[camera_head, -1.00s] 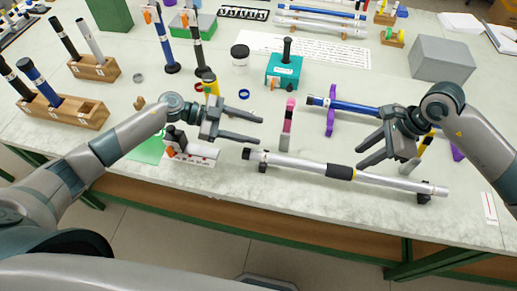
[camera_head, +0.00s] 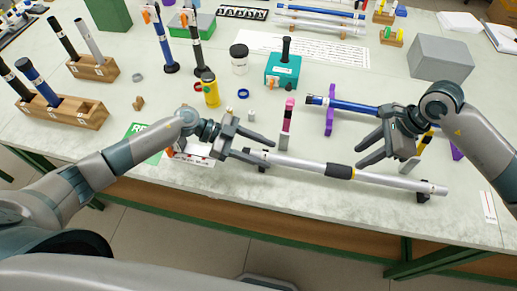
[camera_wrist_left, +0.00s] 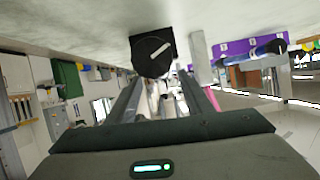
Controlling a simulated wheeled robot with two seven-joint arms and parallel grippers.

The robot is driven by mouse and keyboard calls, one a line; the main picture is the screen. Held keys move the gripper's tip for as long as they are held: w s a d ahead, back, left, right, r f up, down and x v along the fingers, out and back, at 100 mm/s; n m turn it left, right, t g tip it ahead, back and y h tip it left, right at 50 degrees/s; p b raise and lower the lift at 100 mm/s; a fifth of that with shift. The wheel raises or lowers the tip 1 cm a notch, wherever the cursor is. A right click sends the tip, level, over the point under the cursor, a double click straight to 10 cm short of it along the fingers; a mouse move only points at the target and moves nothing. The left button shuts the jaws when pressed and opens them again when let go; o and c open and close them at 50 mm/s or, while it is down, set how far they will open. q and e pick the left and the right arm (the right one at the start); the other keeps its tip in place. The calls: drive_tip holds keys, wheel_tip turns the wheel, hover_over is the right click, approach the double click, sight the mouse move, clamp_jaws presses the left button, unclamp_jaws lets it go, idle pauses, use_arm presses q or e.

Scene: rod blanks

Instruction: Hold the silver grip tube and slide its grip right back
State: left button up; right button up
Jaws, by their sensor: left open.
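The silver grip tube (camera_head: 395,180) lies level along the front of the table on black supports near its ends. Its black grip (camera_head: 340,172) with a thin yellow ring sits around the middle of the tube. My left gripper (camera_head: 271,157) is open at the tube's left end, its fingers appearing on either side of it; I cannot tell whether they touch. In the left wrist view a round black end with a white mark (camera_wrist_left: 153,55) shows just beyond the open fingers. My right gripper (camera_head: 358,156) is open and empty above and behind the tube, right of the grip.
A blue tube (camera_head: 350,106) on purple supports lies further back. A teal box (camera_head: 283,70), a yellow bottle (camera_head: 209,90) and a wooden rack (camera_head: 70,115) stand behind and to the left.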

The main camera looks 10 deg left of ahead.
sight(274, 156)
use_arm(q)
drive_tip(key=shift+x, duration=3.05)
